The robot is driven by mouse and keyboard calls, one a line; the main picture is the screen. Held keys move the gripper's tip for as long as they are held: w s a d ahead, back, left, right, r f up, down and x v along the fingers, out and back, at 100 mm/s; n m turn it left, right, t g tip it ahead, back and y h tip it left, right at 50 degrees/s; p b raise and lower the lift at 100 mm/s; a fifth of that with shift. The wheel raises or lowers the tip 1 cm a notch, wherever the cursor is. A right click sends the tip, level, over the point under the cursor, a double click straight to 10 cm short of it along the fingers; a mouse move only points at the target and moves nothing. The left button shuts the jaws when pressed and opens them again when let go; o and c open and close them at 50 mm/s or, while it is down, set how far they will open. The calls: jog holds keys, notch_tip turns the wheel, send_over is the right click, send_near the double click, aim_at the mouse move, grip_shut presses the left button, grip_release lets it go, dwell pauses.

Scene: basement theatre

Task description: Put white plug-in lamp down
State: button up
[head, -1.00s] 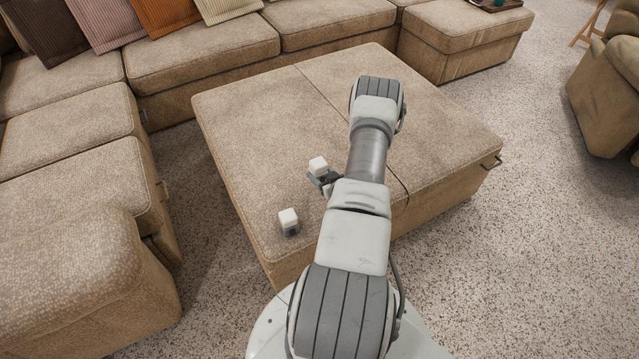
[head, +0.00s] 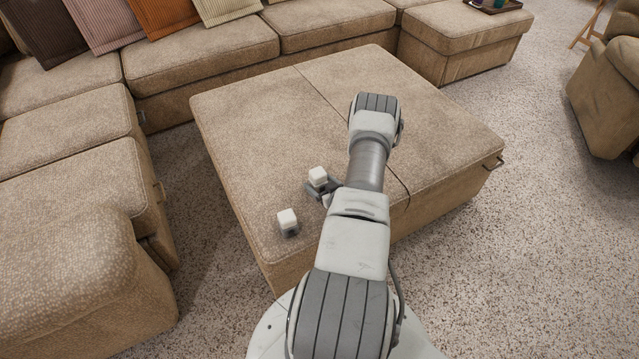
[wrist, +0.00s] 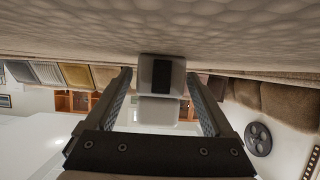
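One white plug-in lamp (head: 318,175) is a small white block near the front edge of the beige ottoman (head: 265,110), at my gripper (head: 324,188). In the wrist view the lamp (wrist: 160,108) shows a grey frame with a dark panel and a pale block. It sits between the tips of my gripper (wrist: 160,90). A narrow gap shows at the left finger, so the gripper looks open around it. The lamp's grey end appears at the ottoman surface (wrist: 160,30). A second white lamp (head: 288,219) with a grey base stands on the ottoman, nearer its front left corner.
A long beige sofa (head: 200,50) with cushions runs behind and to the left. A footstool with a dark tray (head: 492,6) is at the back right. An armchair (head: 610,90) stands at the right. The ottoman top is otherwise clear.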

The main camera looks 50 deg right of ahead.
jog(key=shift+r, duration=0.1)
jog(key=shift+r+p, duration=0.25)
jog(key=shift+p, duration=0.1)
jog(key=p+v, duration=0.3)
jog(key=v, duration=0.9)
jog(key=shift+d+r, duration=0.1)
